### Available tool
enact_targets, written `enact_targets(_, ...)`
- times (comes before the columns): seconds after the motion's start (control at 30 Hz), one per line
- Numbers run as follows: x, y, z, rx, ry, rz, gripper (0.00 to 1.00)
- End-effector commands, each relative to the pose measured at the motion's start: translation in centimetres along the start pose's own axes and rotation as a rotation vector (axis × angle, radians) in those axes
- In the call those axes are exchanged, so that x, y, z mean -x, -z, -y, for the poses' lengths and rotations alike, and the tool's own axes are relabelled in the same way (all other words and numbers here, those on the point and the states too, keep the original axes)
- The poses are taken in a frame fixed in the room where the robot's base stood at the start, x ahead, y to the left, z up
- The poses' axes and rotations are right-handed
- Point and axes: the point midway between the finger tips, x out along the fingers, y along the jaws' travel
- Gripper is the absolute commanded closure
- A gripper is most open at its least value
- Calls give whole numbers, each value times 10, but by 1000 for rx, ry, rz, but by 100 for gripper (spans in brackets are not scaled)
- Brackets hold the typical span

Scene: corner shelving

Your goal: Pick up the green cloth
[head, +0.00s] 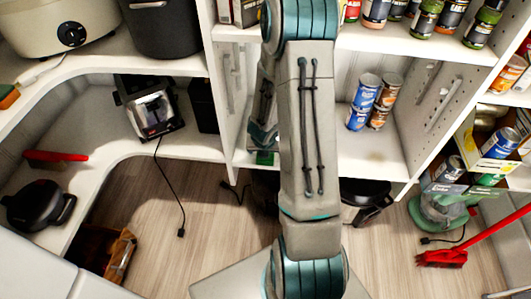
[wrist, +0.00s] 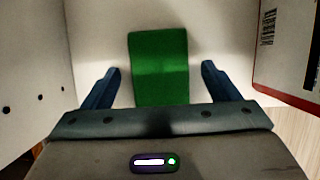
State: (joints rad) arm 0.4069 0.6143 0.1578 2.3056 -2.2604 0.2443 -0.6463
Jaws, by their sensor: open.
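The green cloth (wrist: 159,68) lies flat on a pale shelf surface in the wrist view, roughly centred. In the head view a small part of the green cloth (head: 265,158) shows at the shelf's front, beside my arm; the rest is hidden. My gripper (wrist: 160,82) is open, with one blue finger on each side of the cloth and a gap between each finger and the cloth. Whether the fingers are level with it, I cannot tell. In the head view my gripper (head: 262,135) is partly hidden behind my arm.
The white shelf panel with holes (wrist: 30,70) rises close at left in the wrist view. A red-edged box (wrist: 292,45) stands close at right. Stacked cans (head: 372,102) stand on the same shelf, right of my arm.

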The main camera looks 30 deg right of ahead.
Motion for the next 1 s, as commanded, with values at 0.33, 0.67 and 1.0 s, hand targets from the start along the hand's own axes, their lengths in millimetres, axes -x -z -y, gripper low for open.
enact_targets(0.33, -2, 1, 0, -1, 0, 0, 18)
enact_targets(0.67, -2, 1, 0, 0, 0, -1, 66)
enact_targets(1.0, 2, -1, 0, 1, 0, -1, 67)
